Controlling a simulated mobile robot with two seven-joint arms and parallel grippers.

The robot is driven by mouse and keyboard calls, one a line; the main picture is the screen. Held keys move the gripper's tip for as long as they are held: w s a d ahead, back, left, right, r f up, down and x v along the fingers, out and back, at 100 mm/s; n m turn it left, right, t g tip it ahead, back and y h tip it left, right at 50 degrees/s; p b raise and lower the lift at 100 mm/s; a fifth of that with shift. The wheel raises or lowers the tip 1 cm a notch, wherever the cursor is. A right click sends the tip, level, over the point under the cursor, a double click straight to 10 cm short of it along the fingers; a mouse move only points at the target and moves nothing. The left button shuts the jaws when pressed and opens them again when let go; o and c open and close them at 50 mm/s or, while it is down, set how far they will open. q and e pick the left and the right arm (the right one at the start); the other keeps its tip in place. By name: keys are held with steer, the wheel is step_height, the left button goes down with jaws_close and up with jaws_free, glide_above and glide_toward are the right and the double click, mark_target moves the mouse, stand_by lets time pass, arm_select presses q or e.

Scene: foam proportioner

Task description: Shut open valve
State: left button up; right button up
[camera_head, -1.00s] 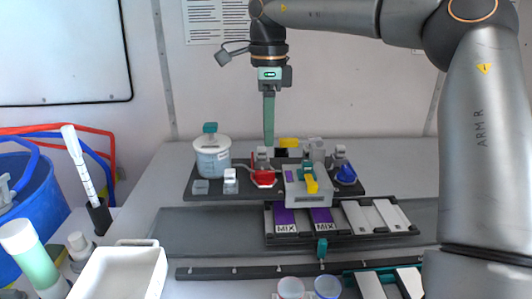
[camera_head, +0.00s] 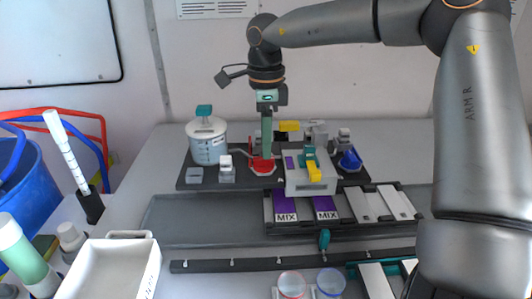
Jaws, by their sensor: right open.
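My right gripper (camera_head: 267,155) reaches down from above with its long green fingers, seen edge-on and open. Its tips are at the red valve unit (camera_head: 262,168) on the dark board, and they hide most of the grey top of that unit. I cannot tell whether they touch it. A blue valve unit (camera_head: 351,161) with a grey top (camera_head: 344,139) stands at the right end of the board. Between them is a light grey block (camera_head: 311,185) with a yellow lever (camera_head: 314,171) and a teal part. Which valve is open is unclear. My left gripper is out of view.
A white-lidded tank (camera_head: 207,143) stands at the board's left. In front are the slotted panel (camera_head: 285,204) marked MIX, a dark rail (camera_head: 255,265) and two round cups (camera_head: 291,284). An empty white tray (camera_head: 112,265) sits front left. A blue bucket (camera_head: 25,190) is far left.

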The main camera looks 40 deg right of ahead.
mark_target(264, 164)
steer(key=shift+f, duration=1.7)
jaws_close()
